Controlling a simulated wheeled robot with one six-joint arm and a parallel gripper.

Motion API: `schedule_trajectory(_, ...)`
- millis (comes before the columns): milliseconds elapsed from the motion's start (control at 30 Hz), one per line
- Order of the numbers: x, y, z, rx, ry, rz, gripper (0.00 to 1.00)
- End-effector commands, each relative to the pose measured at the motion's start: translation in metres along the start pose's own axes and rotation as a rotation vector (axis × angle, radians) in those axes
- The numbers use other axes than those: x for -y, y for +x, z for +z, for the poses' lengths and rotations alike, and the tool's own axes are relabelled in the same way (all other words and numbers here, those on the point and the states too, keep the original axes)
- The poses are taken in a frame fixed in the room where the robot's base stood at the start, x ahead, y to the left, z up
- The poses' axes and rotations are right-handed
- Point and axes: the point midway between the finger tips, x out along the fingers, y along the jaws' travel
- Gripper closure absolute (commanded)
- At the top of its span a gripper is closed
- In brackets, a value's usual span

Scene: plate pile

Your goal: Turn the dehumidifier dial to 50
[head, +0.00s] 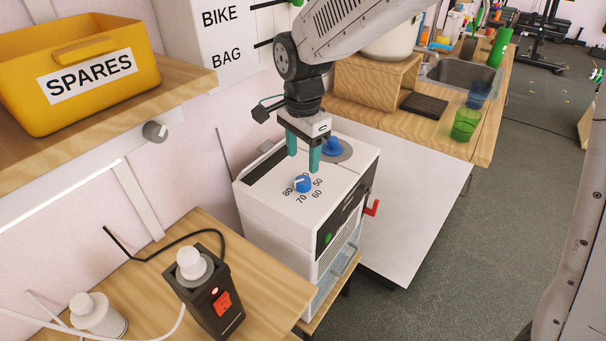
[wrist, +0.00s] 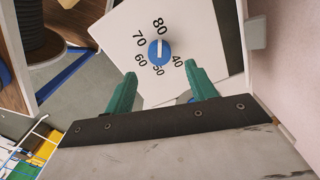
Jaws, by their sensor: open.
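The white dehumidifier (head: 262,197) stands between the wooden counters in the head view. Its blue dial (head: 303,184) is on the top face, ringed by the numbers 40 to 80. In the wrist view the dial (wrist: 159,53) shows a white pointer line aimed up at the 80. The 50 is on the opposite side of the dial, partly covered by its edge. My gripper (head: 303,167) is open and empty, pointing down above the top face. Its teal fingertips (wrist: 163,80) are apart from the dial and not around it.
A second blue knob (head: 332,146) on a grey disc is behind my gripper. A yellow SPARES bin (head: 115,95) sits on a shelf at upper left. A black box with a red switch (head: 222,303) stands on the front counter. The grey floor at right is mostly clear.

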Motion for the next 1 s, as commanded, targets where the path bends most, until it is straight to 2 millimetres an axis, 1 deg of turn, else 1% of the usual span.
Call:
schedule_trajectory(33,-0.001,0.009,0.000,0.001,0.000,0.005,0.44)
schedule_trajectory(200,-0.001,0.038,0.000,0.001,-0.002,0.006,0.44)
schedule_trajectory(333,-0.001,0.053,0.000,0.001,-0.002,0.004,0.44)
schedule_trajectory(500,-0.001,0.063,0.000,0.000,-0.003,0.002,0.44)
schedule_trajectory(733,-0.001,0.063,0.000,0.000,-0.003,0.002,0.44)
schedule_trajectory(767,-0.001,0.063,0.000,0.000,-0.003,0.002,0.49)
schedule_trajectory(800,-0.001,0.063,0.000,0.000,-0.003,0.002,0.61)
schedule_trajectory(867,-0.001,0.063,0.000,0.000,-0.003,0.002,0.77)
schedule_trajectory(900,-0.001,0.063,0.000,0.000,-0.003,0.002,0.88)
schedule_trajectory(1000,-0.001,0.063,0.000,0.000,-0.003,0.002,0.89)
